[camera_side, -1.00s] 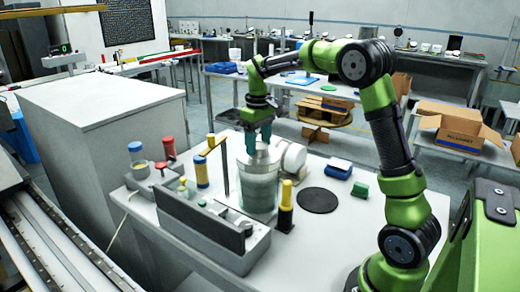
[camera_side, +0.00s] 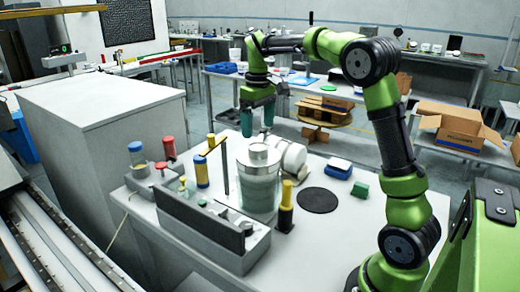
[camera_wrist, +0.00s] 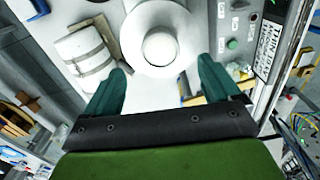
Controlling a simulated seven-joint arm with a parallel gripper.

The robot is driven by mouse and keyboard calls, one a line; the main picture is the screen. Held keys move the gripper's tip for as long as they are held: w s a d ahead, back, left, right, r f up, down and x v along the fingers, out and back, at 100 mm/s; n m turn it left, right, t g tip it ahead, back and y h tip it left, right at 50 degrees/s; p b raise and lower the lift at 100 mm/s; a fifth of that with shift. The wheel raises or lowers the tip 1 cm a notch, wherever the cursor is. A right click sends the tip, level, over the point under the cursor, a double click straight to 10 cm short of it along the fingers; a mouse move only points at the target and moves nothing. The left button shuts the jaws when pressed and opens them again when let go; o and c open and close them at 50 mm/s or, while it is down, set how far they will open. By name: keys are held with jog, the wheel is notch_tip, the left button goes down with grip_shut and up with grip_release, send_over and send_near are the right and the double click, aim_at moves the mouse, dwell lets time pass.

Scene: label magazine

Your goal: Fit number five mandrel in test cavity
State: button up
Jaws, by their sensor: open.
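My gripper (camera_side: 258,116) is open and empty, above a grey cylindrical vessel (camera_side: 259,190) with a stepped round lid (camera_side: 259,153). In the wrist view, the open fingers (camera_wrist: 162,66) point toward the lid's round knob (camera_wrist: 160,47), apart from it. Capped pegs stand on the bench: blue (camera_side: 137,147), red (camera_side: 168,147), blue-and-yellow (camera_side: 201,172) and black-and-yellow (camera_side: 286,205). I cannot read any number, so I cannot tell which is the number five mandrel or where the test cavity is.
A white cylinder (camera_side: 292,157) lies beside the vessel, close on its right. A thin dark post (camera_side: 226,168) stands at its left. A black disc (camera_side: 317,200), a blue-and-white block (camera_side: 339,169) and a green block (camera_side: 360,190) sit farther right. The bench's front right is clear.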

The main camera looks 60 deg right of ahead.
notch_tip(320, 180, up, 11)
dwell(0.3)
jog(key=s+a+f+m+t+y, duration=0.1)
jog(key=s+a+f+t, duration=0.2)
jog(key=s+a, duration=0.6)
jog(key=s+a+f+m+t+y, duration=0.1)
jog(key=s+a+f+t, duration=0.3)
jog(key=s+a+f, duration=0.4)
jog(key=shift+s+a+f+m, duration=0.35)
jog(key=shift+s+m, duration=0.25)
jog(key=shift+s, duration=0.3)
